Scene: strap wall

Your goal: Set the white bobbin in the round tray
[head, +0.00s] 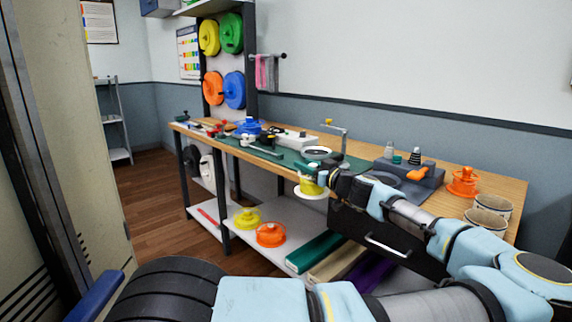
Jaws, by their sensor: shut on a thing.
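My gripper (322,180) is just off the front edge of the workbench, at the middle of the head view. It is shut on the white bobbin (311,194), which has a broad white lower flange and a yellow middle. The bobbin hangs in the air in front of the bench, and the gripper hides part of its upper side. A round dark piece with a pale rim (318,152), which looks like the round tray, lies on the bench behind the gripper. Its inside is too small to read clearly.
The wooden bench (480,181) carries a green mat (290,160), a metal post (344,139), a grey device (418,184), an orange spool (463,182) and cups (487,220). A lower shelf (276,212) holds yellow and orange spools. A drawer (385,240) is under the bench.

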